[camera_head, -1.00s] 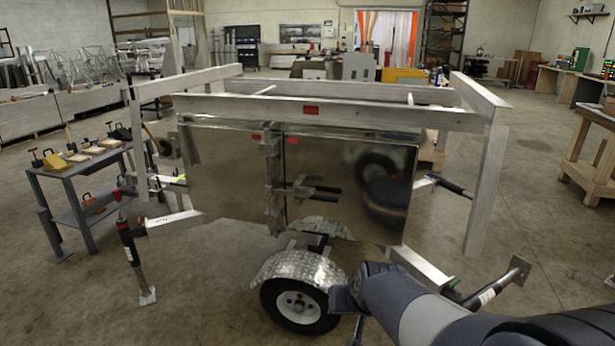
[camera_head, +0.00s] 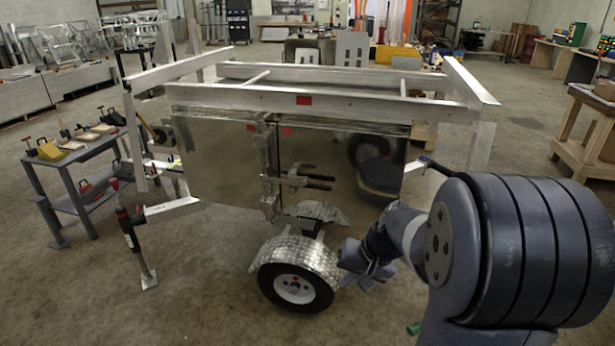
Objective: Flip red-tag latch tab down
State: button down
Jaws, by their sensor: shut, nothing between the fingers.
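The trailer's shiny metal box (camera_head: 225,170) has an upright latch assembly (camera_head: 271,165) at the seam between its two doors. Two dark handles (camera_head: 308,177) stick out to the right of it. A small red tag (camera_head: 287,130) is on the right door, close to the seam. Another red mark shows just left of the seam. The latch tab itself is too small to make out. My gripper (camera_head: 352,264) is shut and empty. It is low, right of the wheel and below the handles, apart from the latch. Its fingertips are hard to see.
The wheel (camera_head: 296,288) and its diamond-plate fender (camera_head: 300,252) stand below the doors. A rail with a red rectangle (camera_head: 303,100) runs above them. A grey cart (camera_head: 75,165) with tools is at left, and a wooden bench (camera_head: 590,135) at right.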

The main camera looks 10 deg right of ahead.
aim_at(304, 181)
jog(key=i+z, duration=0.1)
jog(key=i, duration=0.6)
jog(key=i+j+z, duration=0.1)
jog(key=i, duration=0.6)
jog(key=i+j+z, duration=0.1)
jog(key=i, duration=0.55)
